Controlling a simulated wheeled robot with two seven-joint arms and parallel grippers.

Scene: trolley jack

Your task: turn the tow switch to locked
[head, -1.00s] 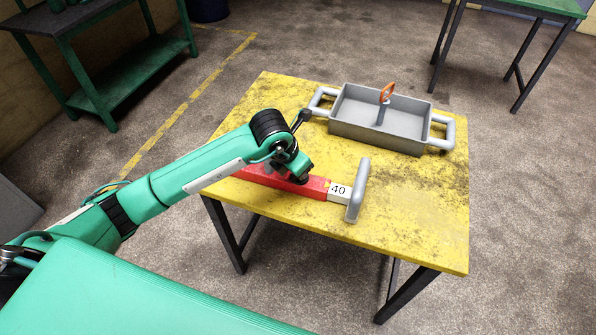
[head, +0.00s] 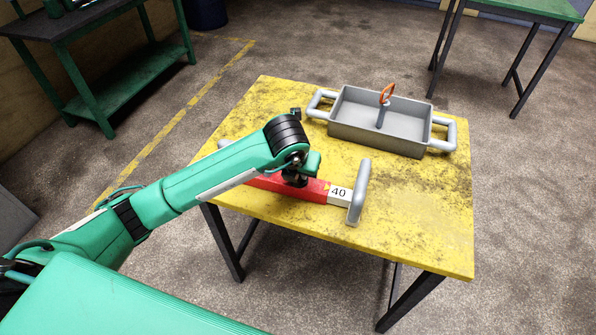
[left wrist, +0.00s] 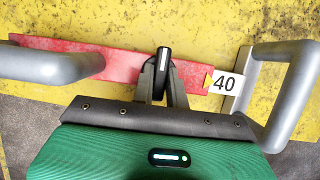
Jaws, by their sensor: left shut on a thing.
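The trolley jack lies on the yellow table, with a red body (head: 310,190), grey handles and a white "40" label. In the left wrist view its red bar (left wrist: 115,66) runs across, with a grey handle at each side. The tow switch (left wrist: 163,58) is a small black knob with a white stripe, on the red bar. The stripe points up in that view, across the bar. My left gripper (left wrist: 161,86) is shut on the switch. In the head view my wrist hides the switch and the fingertips. My right gripper is in neither view.
A grey tray (head: 375,143) with two side handles and an orange-topped post stands at the table's back. The yellow table (head: 420,215) is clear at the front right. Green benches stand at the back left and back right.

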